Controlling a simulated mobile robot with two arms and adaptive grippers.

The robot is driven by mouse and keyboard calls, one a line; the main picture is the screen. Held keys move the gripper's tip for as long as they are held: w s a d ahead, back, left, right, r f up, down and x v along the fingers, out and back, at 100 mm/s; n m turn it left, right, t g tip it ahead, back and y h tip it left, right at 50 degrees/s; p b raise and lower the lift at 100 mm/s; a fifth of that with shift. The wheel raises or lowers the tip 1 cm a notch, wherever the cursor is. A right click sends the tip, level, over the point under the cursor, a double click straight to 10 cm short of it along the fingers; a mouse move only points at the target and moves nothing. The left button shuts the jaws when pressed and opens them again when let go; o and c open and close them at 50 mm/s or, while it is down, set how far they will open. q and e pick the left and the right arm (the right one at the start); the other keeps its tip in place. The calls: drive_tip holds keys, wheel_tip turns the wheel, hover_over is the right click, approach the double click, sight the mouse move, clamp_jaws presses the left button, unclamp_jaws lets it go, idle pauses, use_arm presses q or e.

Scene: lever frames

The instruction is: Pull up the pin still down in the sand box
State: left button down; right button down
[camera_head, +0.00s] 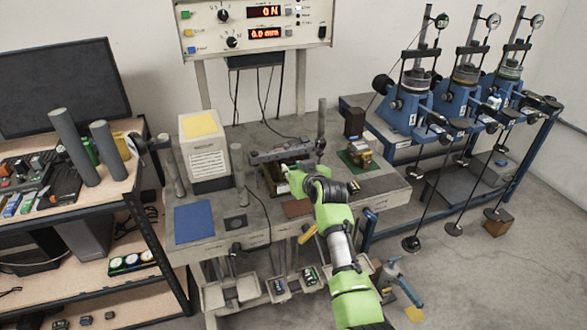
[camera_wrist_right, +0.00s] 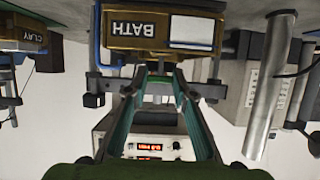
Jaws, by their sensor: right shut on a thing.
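My right gripper (camera_head: 289,174) reaches over the bench to a brass-coloured box (camera_head: 271,183) under a grey bar. In the right wrist view, which looks upside down, the two dark fingers (camera_wrist_right: 160,72) converge at the edge of a box marked BATH (camera_wrist_right: 120,43). The fingers are shut on a small part there. That part is mostly hidden, and I cannot make out a pin clearly. A second box (camera_head: 365,157) stands on a green mat to the right; the wrist view shows a box marked CLAY (camera_wrist_right: 27,33). My left gripper is not in view.
A grey bar (camera_head: 282,153) and an upright post (camera_head: 321,125) stand close behind my gripper. A white yellow-topped block (camera_head: 208,160) stands left. A readout panel (camera_head: 256,25) hangs above. Blue lever frames (camera_head: 405,105) fill the right side. A blue mat (camera_head: 194,222) lies clear at front left.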

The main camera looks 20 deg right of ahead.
drive_tip(key=c, duration=1.7)
unclamp_jaws()
drive_tip(key=shift+w+r, duration=0.1)
drive_tip(key=shift+r, duration=0.2)
drive_tip(key=shift+s, duration=0.2)
drive_tip(key=shift+s, duration=0.25)
drive_tip(key=v, duration=1.1)
drive_tip(key=shift+s+r, duration=0.1)
drive_tip(key=shift+s, duration=0.05)
